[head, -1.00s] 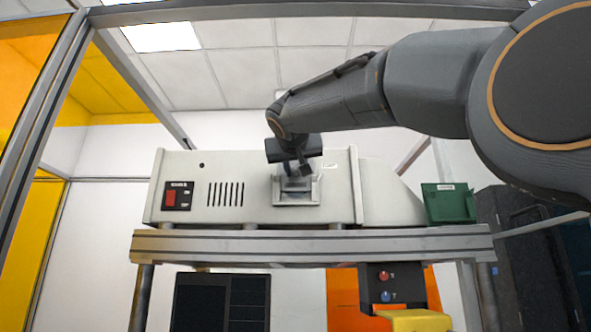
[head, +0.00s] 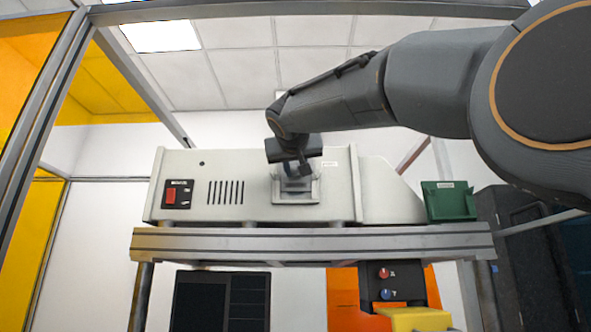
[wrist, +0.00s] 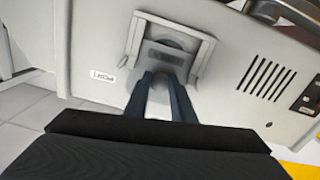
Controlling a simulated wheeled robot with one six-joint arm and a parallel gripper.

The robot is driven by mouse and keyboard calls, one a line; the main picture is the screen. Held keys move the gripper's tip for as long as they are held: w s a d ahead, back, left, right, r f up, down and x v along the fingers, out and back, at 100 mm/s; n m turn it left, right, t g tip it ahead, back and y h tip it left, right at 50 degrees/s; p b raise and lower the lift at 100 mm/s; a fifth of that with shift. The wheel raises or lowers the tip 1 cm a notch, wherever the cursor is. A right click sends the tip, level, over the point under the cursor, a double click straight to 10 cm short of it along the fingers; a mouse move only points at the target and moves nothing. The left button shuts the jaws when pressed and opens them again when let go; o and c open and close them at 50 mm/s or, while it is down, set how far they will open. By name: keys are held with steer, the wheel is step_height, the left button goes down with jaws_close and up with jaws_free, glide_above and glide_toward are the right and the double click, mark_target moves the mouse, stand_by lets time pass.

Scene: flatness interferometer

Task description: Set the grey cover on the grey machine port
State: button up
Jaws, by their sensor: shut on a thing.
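The grey machine port (wrist: 203,58) is a raised frame with side rails on the front of the pale machine. It also shows in the head view (head: 275,190). The grey cover (wrist: 164,55), a small plate with a darker band, sits between the port's rails in the wrist view. It also shows in the head view (head: 297,185). My gripper (wrist: 166,78) is shut on the cover, its two dark fingers reaching the cover's near edge. In the head view my gripper (head: 297,168) is in front of the port and hides part of it. I cannot tell whether the cover is fully seated.
The machine housing (head: 240,165) has a red switch (head: 171,196) and vent slots at left. It stands on a metal-edged bench (head: 230,243). A green bin (head: 449,202) is at the bench's right end. A box with red and blue buttons (head: 391,283) hangs below.

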steer(key=shift+f+b, duration=1.25)
steer(key=shift+b, duration=0.3)
stand_by(0.4)
steer(key=o, duration=1)
steer(key=shift+o, duration=0.2)
steer(key=s+b, duration=0.2)
steer(key=s, duration=0.5)
steer(key=shift+s, duration=0.4)
steer(key=shift+r, duration=0.1)
